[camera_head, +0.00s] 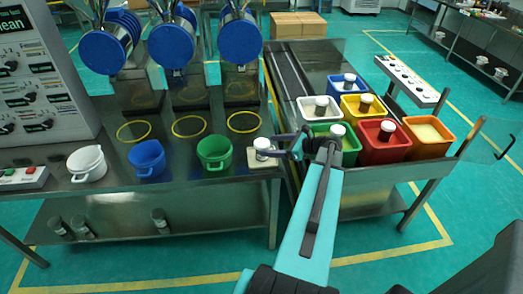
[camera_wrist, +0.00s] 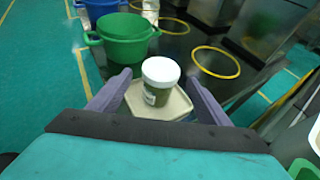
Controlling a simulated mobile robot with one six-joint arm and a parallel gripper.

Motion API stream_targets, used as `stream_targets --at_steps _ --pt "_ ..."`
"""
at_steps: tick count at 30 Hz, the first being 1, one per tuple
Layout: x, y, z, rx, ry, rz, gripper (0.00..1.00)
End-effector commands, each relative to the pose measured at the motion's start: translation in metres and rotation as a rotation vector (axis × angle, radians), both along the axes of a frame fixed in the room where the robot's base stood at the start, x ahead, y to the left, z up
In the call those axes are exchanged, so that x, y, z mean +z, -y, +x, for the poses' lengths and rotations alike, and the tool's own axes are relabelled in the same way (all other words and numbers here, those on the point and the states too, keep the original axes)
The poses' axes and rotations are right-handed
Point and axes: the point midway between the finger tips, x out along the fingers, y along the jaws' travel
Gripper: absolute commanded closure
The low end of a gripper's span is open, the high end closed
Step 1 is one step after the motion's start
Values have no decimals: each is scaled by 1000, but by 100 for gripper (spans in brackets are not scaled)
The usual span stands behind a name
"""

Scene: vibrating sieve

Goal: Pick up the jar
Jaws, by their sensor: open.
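The jar (camera_head: 262,148) is small with a white lid and stands on a small light pad (camera_head: 264,160) at the right end of the steel table. In the wrist view the jar (camera_wrist: 160,80) is upright, with a dark greenish body and a label, on the beige pad (camera_wrist: 177,106). My gripper (camera_head: 286,147) is at the right side of the jar in the head view. In the wrist view the fingers of my gripper (camera_wrist: 159,98) are open, one on each side of the jar, with gaps showing between them and it.
A green pot (camera_head: 214,152), a blue pot (camera_head: 147,158) and a white pot (camera_head: 87,163) stand left of the jar. Yellow rings (camera_head: 244,122) lie behind. A cart at right holds coloured bins, including a red one (camera_head: 382,146), several with white-lidded jars.

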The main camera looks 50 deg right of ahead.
Motion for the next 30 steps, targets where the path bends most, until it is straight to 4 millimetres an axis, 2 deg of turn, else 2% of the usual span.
stream_targets --at_steps 11,24,30 --pt "0 -1 3 1 0 0 29" --pt "-14 -12 43 3 -1 2 29" --pt "-18 -14 49 1 0 0 29"
